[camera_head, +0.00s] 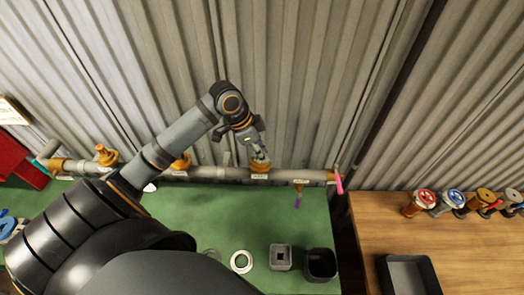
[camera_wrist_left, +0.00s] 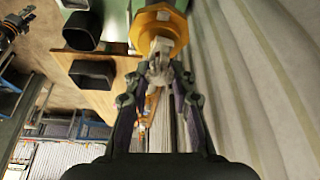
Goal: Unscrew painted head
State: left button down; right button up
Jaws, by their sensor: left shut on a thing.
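My left gripper (camera_head: 259,153) reaches in from the left and points down at a brass fitting (camera_head: 260,166) on the grey pipe along the wall. In the left wrist view its fingers (camera_wrist_left: 160,88) are shut on a small pale grey head (camera_wrist_left: 160,70). The head sits at the opening of the yellow-orange brass fitting (camera_wrist_left: 158,30). I cannot tell whether its thread is still engaged. My right gripper is not in view.
The pipe (camera_head: 205,173) carries other brass fittings (camera_head: 107,156), a purple hanging piece (camera_head: 298,199) and a pink lever (camera_head: 338,182). The green bench (camera_head: 200,215) holds a white ring (camera_head: 241,261), a grey square block (camera_head: 280,257) and a black bin (camera_head: 320,265). Several valves (camera_head: 419,203) stand on the wooden table (camera_head: 465,250).

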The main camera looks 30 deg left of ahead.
pick_arm(q)
jog(key=n, duration=0.2)
jog(key=shift+a+n+t+y, duration=0.1)
jog(key=shift+n+t+y, duration=0.3)
jog(key=shift+w, duration=0.1)
jog(key=n+y, duration=0.1)
jog(key=n, duration=0.3)
jog(key=shift+t, duration=0.3)
jog(key=shift+a+n+y, duration=0.15)
jog(key=shift+n+y, duration=0.45)
jog(key=shift+n, duration=0.3)
jog(key=n+y, duration=0.1)
jog(key=n, duration=0.2)
jog(key=shift+r, duration=0.1)
jog(key=n+y, duration=0.1)
jog(key=n, duration=0.1)
jog(key=shift+a+n, duration=0.15)
jog(key=shift+n, duration=0.25)
jog(key=c, duration=1)
grip_release()
jog(key=shift+c, duration=0.2)
